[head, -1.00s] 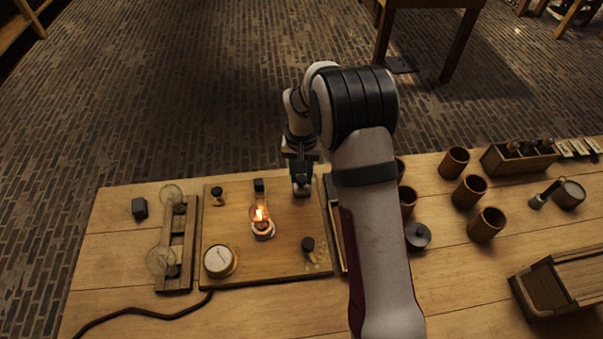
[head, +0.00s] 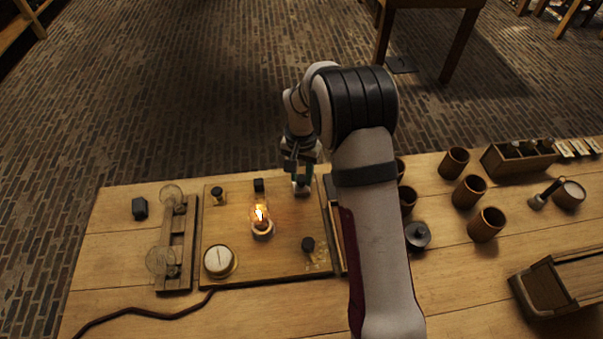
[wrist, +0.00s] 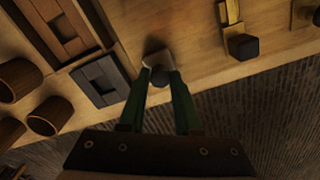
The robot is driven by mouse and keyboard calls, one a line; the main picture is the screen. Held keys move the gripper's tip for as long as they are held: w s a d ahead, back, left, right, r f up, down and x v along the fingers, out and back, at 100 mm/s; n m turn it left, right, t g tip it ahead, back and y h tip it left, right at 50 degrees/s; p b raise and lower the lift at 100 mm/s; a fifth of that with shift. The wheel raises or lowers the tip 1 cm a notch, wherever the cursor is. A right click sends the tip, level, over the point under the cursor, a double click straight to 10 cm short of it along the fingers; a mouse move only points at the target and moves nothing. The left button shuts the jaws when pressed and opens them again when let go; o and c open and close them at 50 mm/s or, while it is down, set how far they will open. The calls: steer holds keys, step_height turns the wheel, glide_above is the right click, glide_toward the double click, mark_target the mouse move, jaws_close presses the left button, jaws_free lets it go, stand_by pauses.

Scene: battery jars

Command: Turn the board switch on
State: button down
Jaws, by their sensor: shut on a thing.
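The wooden board (head: 235,270) lies on the table with a lit bulb (head: 260,222) glowing near its middle. The switch (head: 301,190) sits at the board's far right corner, a pale base with a dark round knob. It also shows in the wrist view, where the knob (wrist: 160,77) lies between my fingertips. My gripper (head: 301,177) reaches down over it and is shut on the knob, with one green finger on each side (wrist: 159,80). The fingers and wrist partly hide the switch in the head view, and its lever position is hard to read.
A round dial (head: 219,261) and a black knob (head: 307,244) stand on the board. A wooden rack (head: 176,250) with glass discs is left of it. Several wooden cups (head: 486,224) and a dark lid (head: 417,235) are to the right. A cable (head: 150,316) runs along the front.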

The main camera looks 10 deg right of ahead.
mark_target(301, 178)
steer(key=c, duration=0.6)
jaws_free()
step_height(301, 178, up, 16)
steer(key=shift+f, duration=0.1)
steer(key=s+r+y, duration=0.1)
steer(key=s+r, duration=0.1)
steer(key=s, duration=0.7)
steer(key=s+r, duration=0.3)
steer(key=s, duration=0.6)
steer(key=s+f, duration=0.4)
steer(key=s, duration=1)
steer(key=shift+f+y, duration=0.2)
steer(key=shift+y, duration=0.2)
